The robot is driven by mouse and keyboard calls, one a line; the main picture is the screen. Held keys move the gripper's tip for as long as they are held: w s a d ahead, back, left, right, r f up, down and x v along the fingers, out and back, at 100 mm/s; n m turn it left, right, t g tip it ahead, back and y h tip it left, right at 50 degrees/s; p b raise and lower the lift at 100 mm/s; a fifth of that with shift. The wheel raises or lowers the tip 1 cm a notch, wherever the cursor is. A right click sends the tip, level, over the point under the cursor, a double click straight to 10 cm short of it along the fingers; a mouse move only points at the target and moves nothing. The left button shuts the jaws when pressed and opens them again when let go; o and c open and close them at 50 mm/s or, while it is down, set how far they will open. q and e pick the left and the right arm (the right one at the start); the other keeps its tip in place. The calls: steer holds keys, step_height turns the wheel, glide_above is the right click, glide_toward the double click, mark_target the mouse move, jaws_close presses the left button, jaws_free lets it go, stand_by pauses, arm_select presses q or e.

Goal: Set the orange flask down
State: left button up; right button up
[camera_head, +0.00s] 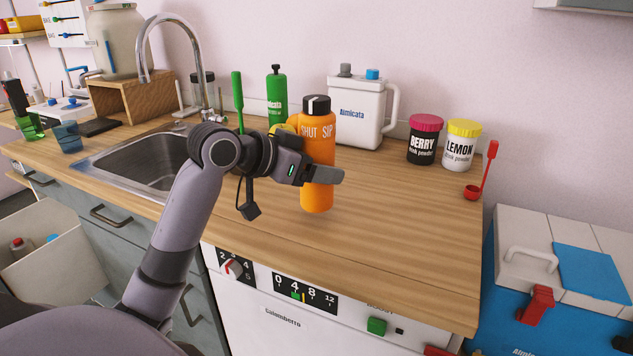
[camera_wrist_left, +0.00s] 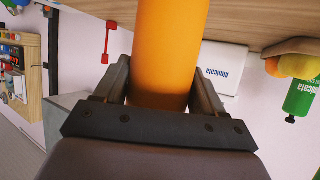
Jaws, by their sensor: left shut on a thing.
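The orange flask (camera_head: 318,146) has a black cap and stands upright over the wooden counter in the head view. My left gripper (camera_head: 322,173) is shut around its body. In the left wrist view the flask (camera_wrist_left: 168,55) fills the space between the two fingers of my left gripper (camera_wrist_left: 165,95). The flask's base is close to the counter top, but I cannot tell whether it touches. Part of its lower body is hidden behind a finger. My right gripper is not in view.
Behind stand a green bottle (camera_head: 277,98) and a white canister (camera_head: 357,112). To the right are the berry jar (camera_head: 424,140), the lemon jar (camera_head: 460,146) and a red scoop (camera_head: 482,172). A sink (camera_head: 150,165) lies left. The counter (camera_head: 400,225) is clear in front and right of the flask.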

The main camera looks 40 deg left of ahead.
arm_select(q)
steer(key=shift+f, duration=1.2)
steer(key=shift+f, duration=0.15)
steer(key=o, duration=1.5)
steer(key=shift+f, duration=0.1)
steer(key=shift+c, duration=0.2)
